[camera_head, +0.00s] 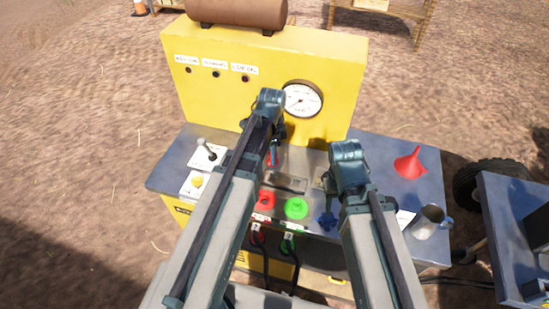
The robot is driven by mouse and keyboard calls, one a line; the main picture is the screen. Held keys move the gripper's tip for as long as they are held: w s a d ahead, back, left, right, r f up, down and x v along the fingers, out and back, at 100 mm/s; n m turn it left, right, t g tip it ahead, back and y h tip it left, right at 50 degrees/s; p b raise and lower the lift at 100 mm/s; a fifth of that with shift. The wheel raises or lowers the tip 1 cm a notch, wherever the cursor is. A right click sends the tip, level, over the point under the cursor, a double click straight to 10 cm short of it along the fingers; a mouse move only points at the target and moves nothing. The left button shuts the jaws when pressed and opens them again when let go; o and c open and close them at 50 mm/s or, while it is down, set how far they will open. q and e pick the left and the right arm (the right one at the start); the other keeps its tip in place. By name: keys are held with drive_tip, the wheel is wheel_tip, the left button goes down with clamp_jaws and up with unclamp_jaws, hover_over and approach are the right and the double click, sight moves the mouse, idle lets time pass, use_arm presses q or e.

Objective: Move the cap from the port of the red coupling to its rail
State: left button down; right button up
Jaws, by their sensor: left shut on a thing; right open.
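The red coupling (266,201) sits on the front of the grey bench top, left of a green coupling (296,208). A dark opening shows in its middle. My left gripper (273,160) is above the bench behind the red coupling, near the yellow panel. It is shut on a small red thing, which looks like the cap; my arm hides most of it. A grey, slotted plate (288,182) lies behind the couplings; I cannot tell whether it is the rail. My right gripper (325,184) is open, low over the bench to the right, partly hidden by its own arm.
A blue coupling (327,220) is by my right arm. A red funnel (410,164) and a metal jug (429,221) stand at the right. A lever (207,150) and yellow button (197,181) are at the left. The yellow panel (345,85) with a gauge (302,99) rises behind.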

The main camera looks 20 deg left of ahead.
use_arm(q)
wheel_tip(320, 180, down, 6)
drive_tip(key=b, duration=0.6)
drive_tip(key=shift+f, duration=0.1)
use_arm(e)
wheel_tip(320, 180, down, 6)
drive_tip(key=shift+f, duration=0.15)
use_arm(q)
drive_tip(key=shift+f+b, duration=1.15)
drive_tip(key=shift+b, duration=0.1)
use_arm(e)
drive_tip(key=shift+f, duration=1.1)
idle(0.8)
idle(0.5)
use_arm(q)
drive_tip(key=c, duration=0.5)
unclamp_jaws()
drive_tip(key=o, duration=0.4)
drive_tip(key=shift+r, duration=0.15)
use_arm(e)
drive_tip(key=shift+r, duration=0.1)
